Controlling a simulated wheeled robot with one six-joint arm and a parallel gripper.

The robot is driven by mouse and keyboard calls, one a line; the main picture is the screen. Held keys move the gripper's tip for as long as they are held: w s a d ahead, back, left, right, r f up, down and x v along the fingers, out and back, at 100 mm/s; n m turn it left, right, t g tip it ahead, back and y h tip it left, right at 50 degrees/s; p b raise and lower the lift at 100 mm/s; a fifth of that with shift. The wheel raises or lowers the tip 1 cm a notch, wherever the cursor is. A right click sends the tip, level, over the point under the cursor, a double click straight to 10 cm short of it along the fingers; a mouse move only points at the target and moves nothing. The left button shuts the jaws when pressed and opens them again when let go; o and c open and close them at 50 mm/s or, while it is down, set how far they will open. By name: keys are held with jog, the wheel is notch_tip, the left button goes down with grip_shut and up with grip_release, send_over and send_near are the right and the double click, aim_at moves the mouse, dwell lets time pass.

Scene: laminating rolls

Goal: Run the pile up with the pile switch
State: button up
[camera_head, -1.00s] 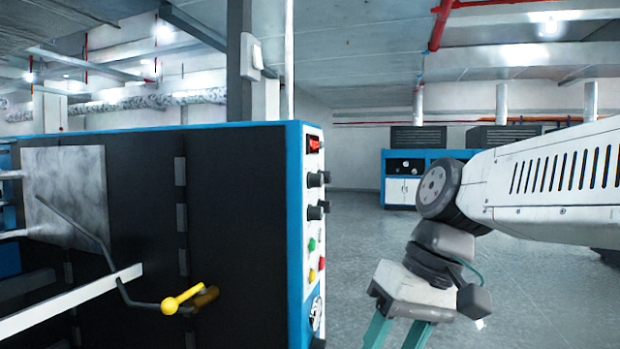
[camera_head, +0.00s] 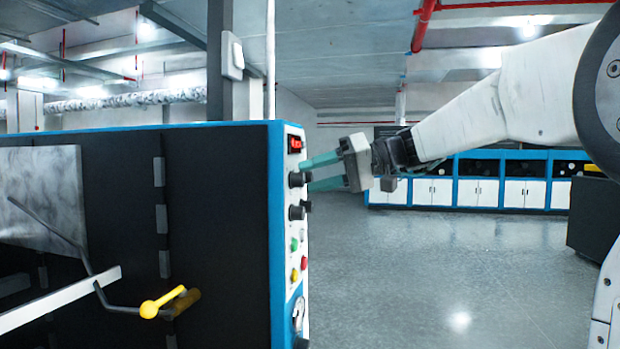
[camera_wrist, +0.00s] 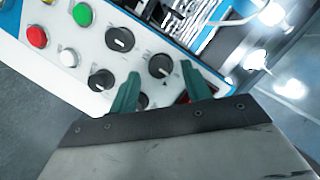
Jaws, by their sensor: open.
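The control panel (camera_head: 290,225) is on the narrow end of a black and blue machine. It carries black rotary knobs, an upper one (camera_head: 297,179) and a lower one (camera_head: 297,212) in the head view. No readable label shows which is the pile switch. My gripper (camera_head: 308,174) is open and level with the upper knob, its teal fingers pointing at the panel. In the wrist view one knob (camera_wrist: 161,66) shows between and beyond my fingertips (camera_wrist: 160,74). Other knobs (camera_wrist: 120,39) (camera_wrist: 101,80) lie to its left, and another is partly hidden behind a finger. I cannot tell whether the fingers touch a knob.
Green (camera_wrist: 83,14), red (camera_wrist: 37,36) and white (camera_wrist: 68,58) buttons sit near the knobs. A red display (camera_head: 295,143) is above them. A yellow-knobbed lever (camera_head: 150,309) sticks out on the machine's side. Open floor (camera_head: 420,270) lies right; blue-white cabinets (camera_head: 480,190) stand behind.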

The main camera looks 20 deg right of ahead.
jog(key=shift+x, duration=0.8)
jog(key=c, duration=1)
